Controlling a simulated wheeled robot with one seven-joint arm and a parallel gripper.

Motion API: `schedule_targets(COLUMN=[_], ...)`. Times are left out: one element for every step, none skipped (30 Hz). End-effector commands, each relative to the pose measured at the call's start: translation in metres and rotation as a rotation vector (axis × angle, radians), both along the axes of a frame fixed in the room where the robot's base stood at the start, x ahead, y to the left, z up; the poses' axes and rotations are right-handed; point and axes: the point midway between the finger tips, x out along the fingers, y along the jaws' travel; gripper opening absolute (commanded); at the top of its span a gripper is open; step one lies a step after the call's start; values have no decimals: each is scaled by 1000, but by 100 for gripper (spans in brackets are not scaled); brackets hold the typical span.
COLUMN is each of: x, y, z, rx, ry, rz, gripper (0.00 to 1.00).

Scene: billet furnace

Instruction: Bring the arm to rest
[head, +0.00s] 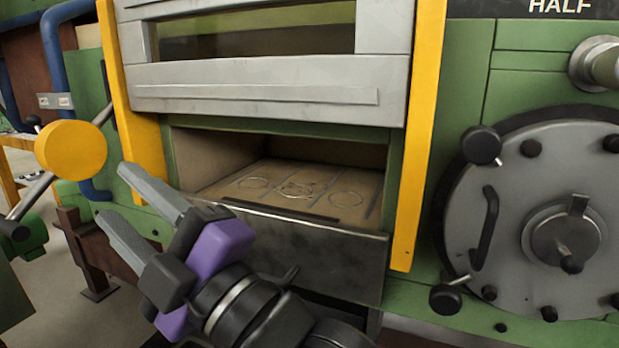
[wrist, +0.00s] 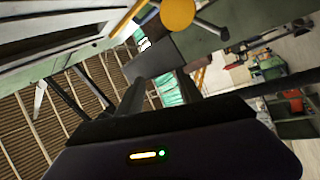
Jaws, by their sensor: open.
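My gripper (head: 115,195) is open and empty, its two grey fingers pointing up and left in the head view. It is in front of the green furnace, left of the open chamber (head: 290,190). The chamber floor shows ring marks and no billet that I can see. The grey furnace door (head: 270,85) is raised above the opening.
Yellow posts (head: 420,130) flank the opening. A yellow round knob (head: 70,150) on a lever stands at the left, close to my fingers. A round grey hatch (head: 540,220) with black knobs is at the right. Open floor (head: 60,290) shows at lower left.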

Motion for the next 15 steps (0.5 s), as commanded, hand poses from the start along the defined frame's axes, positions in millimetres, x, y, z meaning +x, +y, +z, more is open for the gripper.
schedule_targets(x=[2, 3, 5, 6, 7, 9, 10, 11, 12, 12, 12, 12, 11, 9, 7], y=[-12, -19, -30, -38, -48, -61, -71, -81, -95, -105, -116, -129, -138, -148, -160], z=[-1, -1, -2, -4, -6, -10, -14, -19, -26, -32, -38, -48, -55, -63, -75], rx=[65, 103, 161, 205, 250, 312, 356, 400, 458, 497, 536, 586, 620, 655, 697], ry=[44, 70, 105, 133, 162, 199, 228, 255, 291, 316, 339, 372, 394, 415, 444], rz=[-3, -3, -5, -7, -9, -14, -18, -24, -32, -38, -46, -58, -66, -76, -90], gripper=[43, 43, 43, 43, 43, 43, 43, 43, 43, 43, 43, 43, 43, 43, 43])
